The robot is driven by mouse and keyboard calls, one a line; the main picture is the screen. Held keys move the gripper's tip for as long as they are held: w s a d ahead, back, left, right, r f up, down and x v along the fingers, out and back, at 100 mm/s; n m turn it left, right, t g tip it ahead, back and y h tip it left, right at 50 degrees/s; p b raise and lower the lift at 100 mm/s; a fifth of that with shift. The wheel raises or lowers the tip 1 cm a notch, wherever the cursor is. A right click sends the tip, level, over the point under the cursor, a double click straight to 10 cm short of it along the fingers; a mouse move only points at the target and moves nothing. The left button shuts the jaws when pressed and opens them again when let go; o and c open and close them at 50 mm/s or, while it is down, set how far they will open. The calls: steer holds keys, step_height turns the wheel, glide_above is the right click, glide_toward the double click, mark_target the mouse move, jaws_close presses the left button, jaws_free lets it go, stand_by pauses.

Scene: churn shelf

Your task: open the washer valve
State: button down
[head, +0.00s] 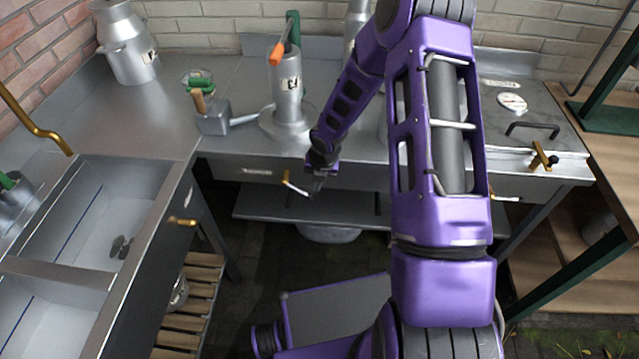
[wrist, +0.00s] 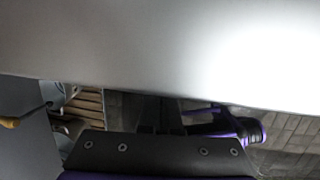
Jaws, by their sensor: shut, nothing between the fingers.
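Several brass valve fittings show in the head view, and I cannot tell from any label which is the washer valve. One brass valve (head: 290,182) with a pale lever sits on the front of the back counter, by a small unreadable label. My gripper (head: 315,186) is just right of this valve, pointing down at the counter's front edge. It is shut and empty; whether it touches the lever I cannot tell. A brass fitting (head: 182,221) is on the left counter's front.
The steel back counter (head: 230,85) bears a milk churn (head: 128,45), a steel cylinder (head: 287,95) with an orange-tipped handle and a small metal box (head: 212,120). A sink (head: 75,240) is at left. A lower shelf (head: 270,205) runs beneath the counter. A pale surface fills the wrist view's upper part.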

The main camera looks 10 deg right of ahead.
steer(key=s+d+r, duration=0.3)
steer(key=d+r, duration=0.2)
steer(key=r, duration=0.2)
steer(key=shift+s+r, duration=0.15)
steer(key=shift+s, duration=0.1)
steer(key=a+r+n+t+b, duration=0.1)
steer(key=a+n, duration=0.1)
steer(key=n, duration=1.5)
steer(key=a+r+n+t, duration=0.1)
steer(key=a+n, duration=0.2)
steer(key=n, duration=1.5)
steer(key=shift+s+a+r+b, duration=0.15)
steer(key=shift+s+a+b, duration=0.1)
steer(key=shift+s+b, duration=0.1)
